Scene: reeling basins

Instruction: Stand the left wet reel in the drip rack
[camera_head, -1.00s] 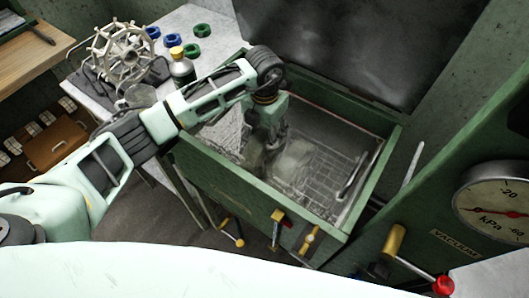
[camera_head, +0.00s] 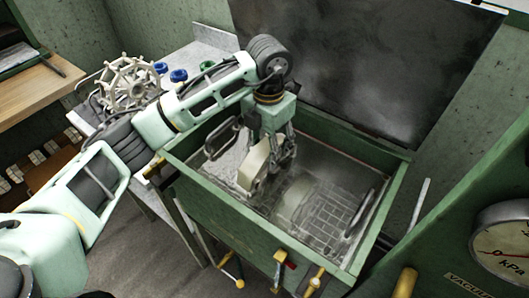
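A green-walled basin (camera_head: 230,215) of shallow water has a wire grid on its floor. My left gripper (camera_head: 284,160) points down over the basin. Its fingers look closed on a pale, drum-like wet reel (camera_head: 254,168), which stands on edge and appears raised from the floor; the grip itself is partly hidden. A second pale reel (camera_head: 297,197) lies low in the water to the right, blurred by it. A spoked wheel (camera_head: 129,82) stands on dark wire framing on the side table; I cannot tell whether this is the drip rack. My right gripper is not in view.
Blue bottle caps (camera_head: 179,75) sit on the side table (camera_head: 213,38) behind my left arm. Yellow-handled valves (camera_head: 314,279) line the basin's front. A pressure gauge (camera_head: 503,243) is at right.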

